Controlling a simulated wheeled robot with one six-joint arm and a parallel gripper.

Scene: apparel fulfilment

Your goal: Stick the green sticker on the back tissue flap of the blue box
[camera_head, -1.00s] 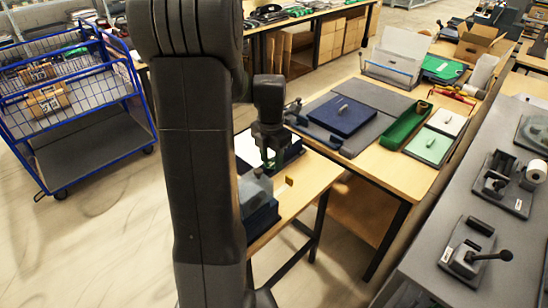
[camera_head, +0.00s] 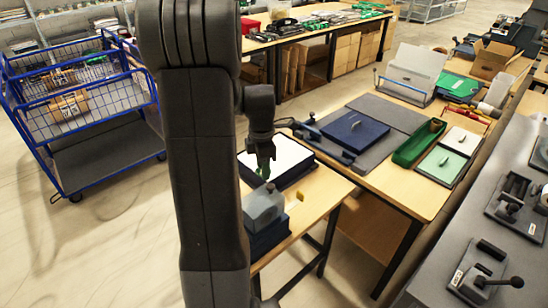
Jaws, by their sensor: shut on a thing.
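The open dark blue box (camera_head: 299,173) stands on the wooden table left of centre, with a white tissue sheet (camera_head: 290,153) showing in its top. My gripper (camera_head: 263,173) points down over the left part of this box. It is shut on a small green piece, which appears to be the green sticker (camera_head: 270,187). The sticker is tiny and partly hidden by the fingers. I cannot tell whether it touches the tissue. My arm hides the box's left side, and I cannot make out the separate flaps.
A grey block (camera_head: 263,207) on a dark blue base stands just in front of the box, with a small yellow piece (camera_head: 307,196) beside it. A blue lid-like panel (camera_head: 355,130) and a green tray (camera_head: 418,141) lie on the right table. A blue wire cart (camera_head: 82,110) stands at left.

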